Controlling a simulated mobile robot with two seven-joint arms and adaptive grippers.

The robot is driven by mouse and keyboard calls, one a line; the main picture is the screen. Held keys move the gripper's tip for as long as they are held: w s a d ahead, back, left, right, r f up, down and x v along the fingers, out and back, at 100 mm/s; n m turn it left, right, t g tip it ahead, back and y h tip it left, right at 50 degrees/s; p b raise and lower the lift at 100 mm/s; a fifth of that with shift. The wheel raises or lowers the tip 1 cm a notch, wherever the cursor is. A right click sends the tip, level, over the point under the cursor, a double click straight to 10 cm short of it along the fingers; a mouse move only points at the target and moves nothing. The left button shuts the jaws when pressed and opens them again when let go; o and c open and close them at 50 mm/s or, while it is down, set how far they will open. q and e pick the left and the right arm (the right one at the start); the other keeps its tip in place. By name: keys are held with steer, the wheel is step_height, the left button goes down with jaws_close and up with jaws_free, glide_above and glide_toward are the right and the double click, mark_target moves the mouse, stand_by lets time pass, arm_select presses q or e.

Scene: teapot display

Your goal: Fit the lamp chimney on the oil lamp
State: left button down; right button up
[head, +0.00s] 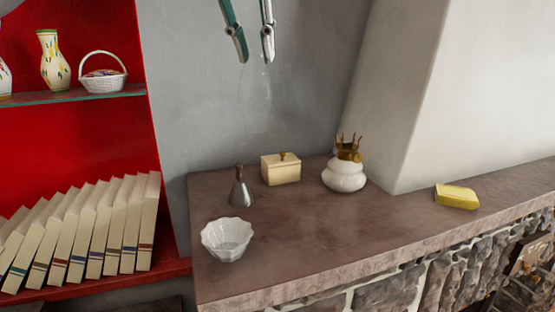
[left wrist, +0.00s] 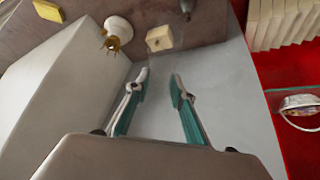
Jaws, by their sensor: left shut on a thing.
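The oil lamp (head: 344,177) has a round white body and a brass burner with upright prongs. It stands upright at the back of the stone ledge and also shows at the top of the left wrist view (left wrist: 118,27). The lamp chimney (head: 258,100) is clear glass, seen only as a faint outline below my left fingertips. My left gripper (head: 254,55) is shut on the chimney, fingers apart with the glass between them. It is above the ledge, left of the lamp and higher, with the chimney apart from the burner. My right gripper is not in view.
A cream box (head: 281,170) stands left of the lamp, near a grey metal flask (head: 241,190) and a white fluted bowl (head: 227,240). A yellow block (head: 457,197) lies to the right. A pale sloping wall (head: 470,90) rises behind the lamp. The front middle of the ledge is clear.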

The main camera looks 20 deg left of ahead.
arm_select(q)
step_height(320, 180, down, 18)
steer(key=shift+f, duration=0.25)
steer(key=shift+s, duration=0.1)
steer(key=c, duration=1.7)
jaws_free()
steer(key=shift+a, duration=0.1)
